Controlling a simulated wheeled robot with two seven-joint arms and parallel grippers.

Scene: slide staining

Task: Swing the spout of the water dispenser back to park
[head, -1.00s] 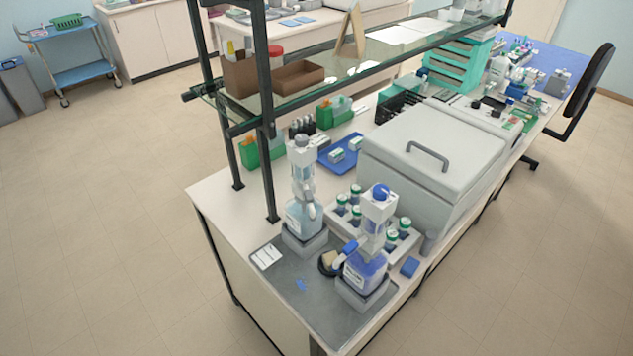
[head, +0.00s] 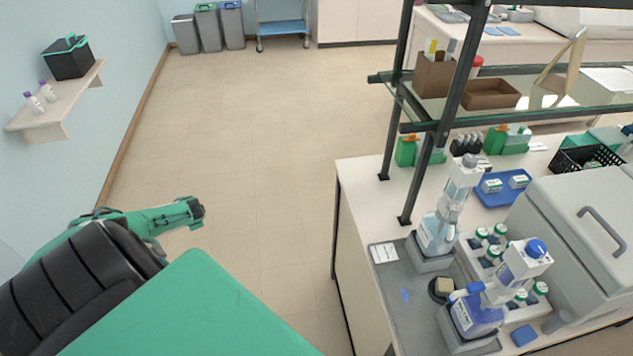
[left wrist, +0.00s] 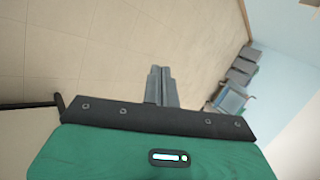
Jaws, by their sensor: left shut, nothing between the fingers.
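Two bottle-shaped dispensers stand on the bench's front tray. The rear one (head: 437,232) holds pale, nearly clear liquid and has a grey-white top; it looks like the water dispenser. The front one (head: 478,312) holds blue-violet liquid and has a blue cap. The rear dispenser's spout is too small to read its direction. My left gripper (left wrist: 163,88) is shut and empty, with floor beyond it in the left wrist view. In the head view my left arm is at the left, over the floor and well away from the bench. My right gripper is not in view.
The grey tray (head: 391,283) carries a white label card (head: 384,253) and a small dark dish (head: 441,289). A rack of green-capped bottles (head: 490,245) and a grey lidded machine (head: 570,215) stand close right. Shelf posts (head: 420,180) rise behind. The floor left of the bench is open.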

